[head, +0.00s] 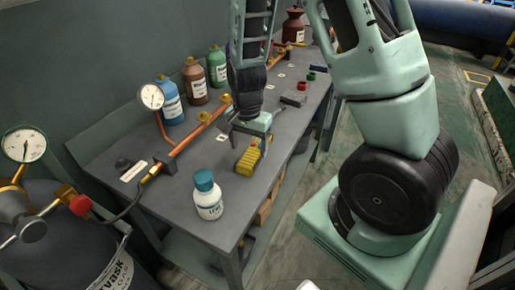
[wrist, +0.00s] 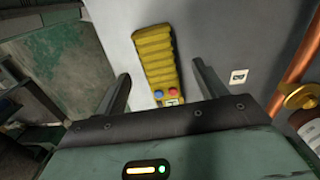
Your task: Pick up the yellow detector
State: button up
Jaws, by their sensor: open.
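The yellow detector (head: 249,158) lies on the grey workbench (head: 190,220), right of the white bottle in the head view. In the wrist view the detector (wrist: 156,58) is ribbed, with a blue and a red button and a small display at its near end. My gripper (head: 250,128) is above the bench at the detector's far end. In the wrist view my gripper (wrist: 160,85) is open, its two fingers on either side of the detector's near end and apart from it. The height gap between fingers and detector is hard to tell.
A white bottle with a teal cap (head: 208,196) stands near the bench's front end. A copper pipe (head: 205,124) with a gauge (head: 151,97) runs along the bench, with several coloured bottles behind. A tank (head: 60,240) stands at the left. The bench around the detector is mostly clear.

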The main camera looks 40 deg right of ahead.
aim_at(251, 156)
jog(key=f, duration=0.3)
jog(key=shift+d+f, duration=0.25)
jog(key=shift+d, duration=0.15)
jog(key=shift+f, duration=0.7)
jog(key=c, duration=1)
